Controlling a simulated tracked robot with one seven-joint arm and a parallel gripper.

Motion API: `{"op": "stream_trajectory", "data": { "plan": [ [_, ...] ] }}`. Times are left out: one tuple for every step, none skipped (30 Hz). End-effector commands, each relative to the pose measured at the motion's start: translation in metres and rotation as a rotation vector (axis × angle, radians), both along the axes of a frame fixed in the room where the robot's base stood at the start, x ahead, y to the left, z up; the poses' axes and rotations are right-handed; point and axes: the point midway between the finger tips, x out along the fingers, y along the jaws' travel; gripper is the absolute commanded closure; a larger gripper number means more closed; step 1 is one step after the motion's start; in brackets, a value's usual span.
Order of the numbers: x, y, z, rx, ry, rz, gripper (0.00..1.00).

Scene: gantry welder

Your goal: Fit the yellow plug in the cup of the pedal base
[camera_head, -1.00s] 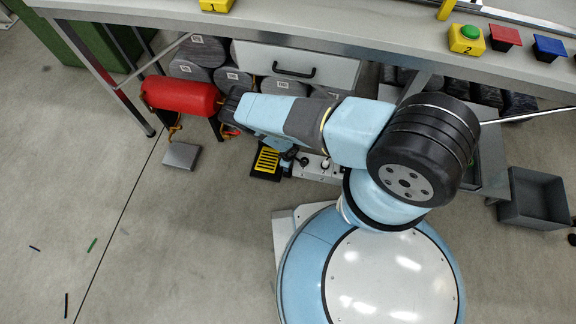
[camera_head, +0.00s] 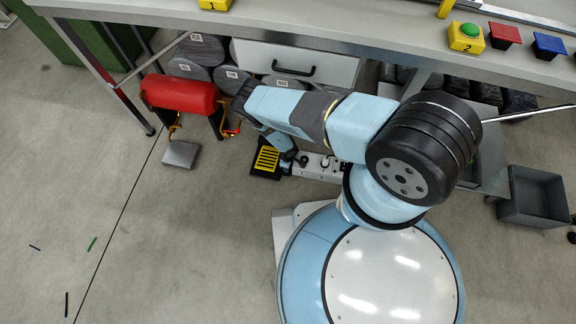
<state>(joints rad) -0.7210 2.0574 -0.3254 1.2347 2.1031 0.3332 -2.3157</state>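A black pedal base with yellow stripes (camera_head: 267,159) lies on the floor under the bench. Its right side is partly covered by the blue end of my arm. My gripper (camera_head: 288,163) is small and dark beside the right edge of this base, and its fingers cannot be made out. I cannot tell whether it is open or holds anything. The yellow plug cannot be made out for certain, and neither can the cup.
A white socket strip (camera_head: 318,166) lies right of the base. A red cylinder (camera_head: 180,95) on a stand and a grey plate (camera_head: 181,154) are to the left. The bench (camera_head: 330,30) with a drawer (camera_head: 298,62) overhangs. A grey bin (camera_head: 533,196) stands right.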

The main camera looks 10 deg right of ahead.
Motion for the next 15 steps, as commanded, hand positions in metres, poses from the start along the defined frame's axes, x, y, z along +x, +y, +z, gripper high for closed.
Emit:
{"op": "stream_trajectory", "data": {
  "plan": [
    [-0.0007,-0.0011,-0.0017,0.001,0.002,-0.004,0.98],
    [-0.0008,-0.001,-0.0024,0.001,0.002,-0.003,0.98],
    [-0.0007,-0.0013,-0.0034,0.0,0.001,-0.003,0.98],
    [-0.0007,-0.0015,-0.0041,-0.001,0.002,-0.004,0.98],
    [-0.0009,-0.0016,-0.0048,0.0,0.001,-0.005,0.98],
    [-0.001,-0.0014,-0.0057,0.0,0.002,-0.005,0.98],
    [-0.001,-0.0013,-0.0064,0.0,0.002,-0.004,0.98],
    [-0.0008,-0.0014,-0.007,-0.001,0.002,-0.004,0.98],
    [-0.0007,-0.0014,-0.0075,-0.001,0.002,-0.003,0.67],
    [-0.0008,-0.0015,-0.0075,-0.002,0.001,-0.001,0.64],
    [-0.0008,-0.0015,-0.0075,-0.002,0.001,-0.001,0.61],
    [-0.0009,-0.0016,-0.0075,-0.002,0.001,0.0,0.57],
    [-0.0008,-0.0016,-0.0076,-0.002,0.001,0.0,0.55],
    [-0.0007,-0.0018,-0.0076,-0.002,0.001,0.0,0.52],
    [-0.0006,-0.0019,-0.0076,-0.002,0.001,0.0,0.48]
  ]
}}
